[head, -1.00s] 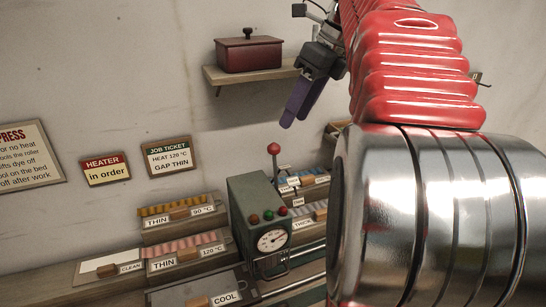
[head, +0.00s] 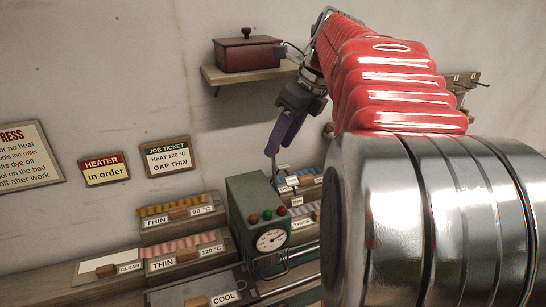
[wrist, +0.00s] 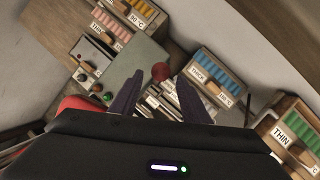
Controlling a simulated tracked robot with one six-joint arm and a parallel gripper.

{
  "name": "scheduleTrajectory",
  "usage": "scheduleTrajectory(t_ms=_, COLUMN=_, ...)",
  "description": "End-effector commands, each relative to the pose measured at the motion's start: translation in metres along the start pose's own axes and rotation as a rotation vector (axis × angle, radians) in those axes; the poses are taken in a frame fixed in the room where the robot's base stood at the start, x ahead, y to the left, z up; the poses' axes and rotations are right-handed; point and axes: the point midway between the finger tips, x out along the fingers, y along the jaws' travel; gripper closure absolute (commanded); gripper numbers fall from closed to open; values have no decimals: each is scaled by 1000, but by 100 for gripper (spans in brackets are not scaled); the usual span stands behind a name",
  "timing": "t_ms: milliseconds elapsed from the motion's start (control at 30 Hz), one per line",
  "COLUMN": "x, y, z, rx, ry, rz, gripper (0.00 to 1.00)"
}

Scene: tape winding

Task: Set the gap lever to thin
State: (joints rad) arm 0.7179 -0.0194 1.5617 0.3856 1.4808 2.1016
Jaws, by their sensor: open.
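The gap lever has a red ball knob, seen in the wrist view (wrist: 160,71) between the tips of my fingers. In the head view my fingers cover the knob, and only the lever's thin rod (head: 274,170) shows below them, behind the green press housing (head: 246,193). My gripper (head: 272,152) points down at the lever with its purple fingers. In the wrist view my gripper (wrist: 160,80) is open, with a finger on either side of the knob. I cannot tell whether either finger touches it. The lever's setting is not readable.
The job ticket (head: 168,156) reads heat 120 °C, gap thin. Trays of coloured strips stand either side of the press, including a pink thin tray (head: 185,252) and a blue thick tray (wrist: 215,75). A shelf (head: 250,74) with a red box (head: 247,53) is above.

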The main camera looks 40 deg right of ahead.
Motion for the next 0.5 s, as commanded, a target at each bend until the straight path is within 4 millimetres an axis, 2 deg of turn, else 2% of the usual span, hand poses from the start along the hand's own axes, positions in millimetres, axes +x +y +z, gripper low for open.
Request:
scheduleTrajectory(t_ms=100, x=20, y=0, z=0, rx=0, ry=1, rz=2, gripper=57)
scheduleTrajectory(t_ms=300, x=45, y=0, z=0, rx=0, ry=0, rz=1, gripper=57)
scheduleTrajectory(t_ms=500, x=55, y=0, z=0, rx=1, ry=-1, rz=-1, gripper=57)
